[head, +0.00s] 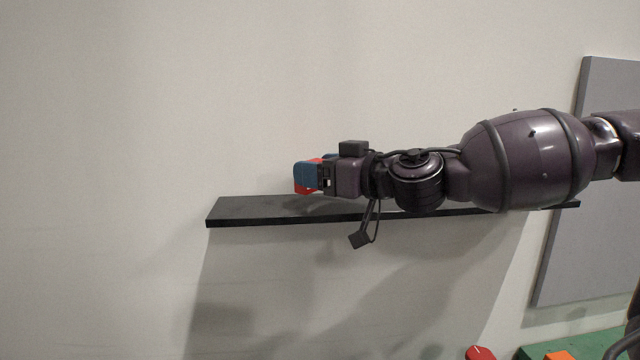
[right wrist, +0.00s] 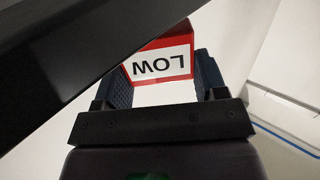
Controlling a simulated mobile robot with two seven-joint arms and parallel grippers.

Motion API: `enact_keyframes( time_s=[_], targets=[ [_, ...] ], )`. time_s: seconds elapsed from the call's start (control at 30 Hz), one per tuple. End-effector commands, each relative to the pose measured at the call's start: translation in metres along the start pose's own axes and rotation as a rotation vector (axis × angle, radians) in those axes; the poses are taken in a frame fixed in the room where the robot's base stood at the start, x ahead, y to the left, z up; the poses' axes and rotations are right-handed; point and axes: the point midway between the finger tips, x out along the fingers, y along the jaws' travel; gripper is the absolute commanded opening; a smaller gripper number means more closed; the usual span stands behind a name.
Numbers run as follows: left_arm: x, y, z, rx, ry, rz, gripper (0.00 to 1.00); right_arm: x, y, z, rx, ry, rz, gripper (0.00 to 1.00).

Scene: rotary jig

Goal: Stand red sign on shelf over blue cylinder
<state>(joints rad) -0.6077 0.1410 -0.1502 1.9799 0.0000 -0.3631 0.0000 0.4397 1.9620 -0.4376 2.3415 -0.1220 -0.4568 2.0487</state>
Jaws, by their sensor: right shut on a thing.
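The red sign (head: 299,189) is held at the far end of my right arm, over the left part of the black shelf (head: 250,210). My right gripper (head: 308,174) is shut on it, its blue fingers covering most of it in the head view. In the right wrist view the sign (right wrist: 163,46) sits between the two fingers, its white panel reading LOW upside down. I cannot tell whether its lower edge touches the shelf. I see no blue cylinder in either view. My left gripper is not in view.
The shelf's left end is bare, against a plain pale wall. A grey panel (head: 590,200) is at the right. At the lower right are a red round object (head: 480,353), an orange object (head: 559,355) and a green surface (head: 590,342). A dark bar (right wrist: 80,50) crosses the wrist view.

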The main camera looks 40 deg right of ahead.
Motion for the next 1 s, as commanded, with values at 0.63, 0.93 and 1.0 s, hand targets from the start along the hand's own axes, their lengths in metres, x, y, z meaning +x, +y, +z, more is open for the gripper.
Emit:
enact_keyframes(
  time_s=[0.63, 0.93, 1.0],
  targets=[
    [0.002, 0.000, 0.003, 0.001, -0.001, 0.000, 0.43, 0.001, 0.000, 0.025, 0.000, 0.000, 0.000, 0.70],
    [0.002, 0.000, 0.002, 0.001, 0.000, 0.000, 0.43, 0.001, 0.000, 0.025, 0.000, 0.000, 0.000, 0.91],
    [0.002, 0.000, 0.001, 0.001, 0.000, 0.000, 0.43, 0.001, 0.000, 0.025, 0.000, 0.000, 0.000, 0.91]
  ],
)
